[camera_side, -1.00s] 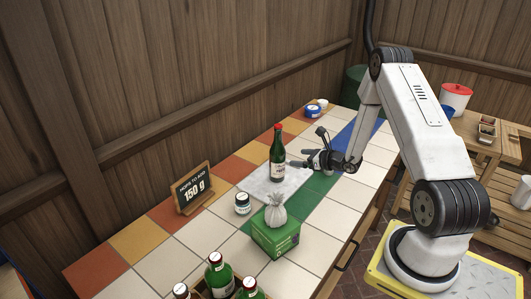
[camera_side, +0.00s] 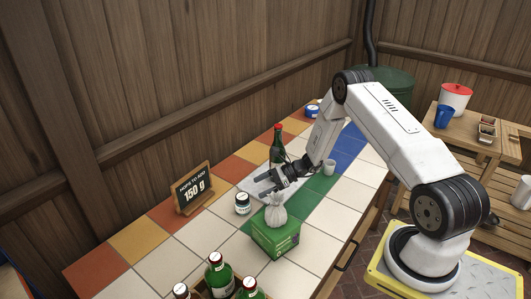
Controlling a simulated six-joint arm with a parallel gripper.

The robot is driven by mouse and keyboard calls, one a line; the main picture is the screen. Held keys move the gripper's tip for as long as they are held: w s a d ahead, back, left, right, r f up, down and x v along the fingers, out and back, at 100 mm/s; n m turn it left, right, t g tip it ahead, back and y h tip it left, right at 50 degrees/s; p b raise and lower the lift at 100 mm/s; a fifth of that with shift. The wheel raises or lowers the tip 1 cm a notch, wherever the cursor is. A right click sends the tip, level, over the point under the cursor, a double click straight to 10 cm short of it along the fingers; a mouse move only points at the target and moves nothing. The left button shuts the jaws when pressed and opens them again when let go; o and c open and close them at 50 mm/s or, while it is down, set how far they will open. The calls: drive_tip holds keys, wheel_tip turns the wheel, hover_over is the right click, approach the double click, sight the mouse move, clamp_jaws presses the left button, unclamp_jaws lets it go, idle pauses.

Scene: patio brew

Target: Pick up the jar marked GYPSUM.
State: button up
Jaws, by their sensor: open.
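A small jar (camera_side: 242,203) with a pale lid and a dark band stands upright on the tiled counter; its lettering is too small to read. A blue jar or tin (camera_side: 312,111) stands at the far end of the counter, its marking also unreadable. My gripper (camera_side: 262,185) is open and empty, its fingers pointing left. It is above and to the right of the small jar in the picture, apart from it, over the pale slab.
A sign (camera_side: 192,188) stands left, a grey cup (camera_side: 329,167) right, and several bottles (camera_side: 218,273) in front.

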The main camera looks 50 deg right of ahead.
sight(242, 196)
drive_tip(key=shift+f, duration=0.5)
drive_tip(key=shift+x, duration=1.3)
drive_tip(key=shift+x, duration=2.65)
drive_tip(key=shift+f, duration=0.2)
drive_tip(key=shift+s, duration=0.1)
drive_tip(key=shift+d, duration=0.1)
clamp_jaws()
